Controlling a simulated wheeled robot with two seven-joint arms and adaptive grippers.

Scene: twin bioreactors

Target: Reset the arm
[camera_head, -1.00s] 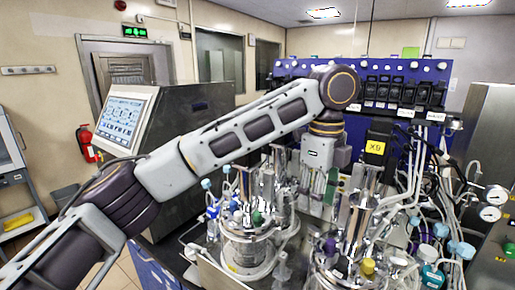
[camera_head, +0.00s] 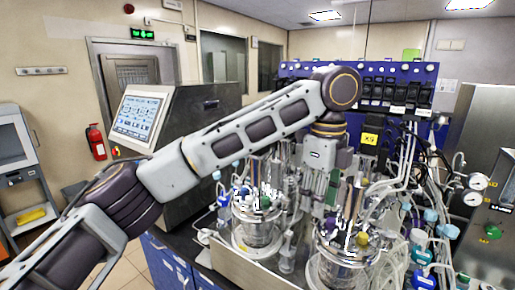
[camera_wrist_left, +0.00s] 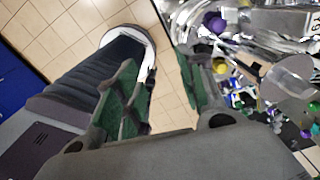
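My left arm (camera_head: 230,140) reaches in from the left across the head view, with its wrist bent down over the bioreactors. My left gripper (camera_head: 318,192) points down there, close in the picture to the tubing and metal tops; whether it touches them cannot be told. In the left wrist view its two green-padded fingers (camera_wrist_left: 157,80) stand apart, with only floor between them, so it is open and empty. The left bioreactor (camera_head: 257,232) and the right bioreactor (camera_head: 340,270) are glass vessels with metal tops, partly hidden by tubes. My right gripper is not in view.
A blue control panel (camera_head: 300,72) with black pump heads stands behind the vessels. Tubes crowd the bench. Tiled floor (camera_wrist_left: 90,22) shows beside the bench.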

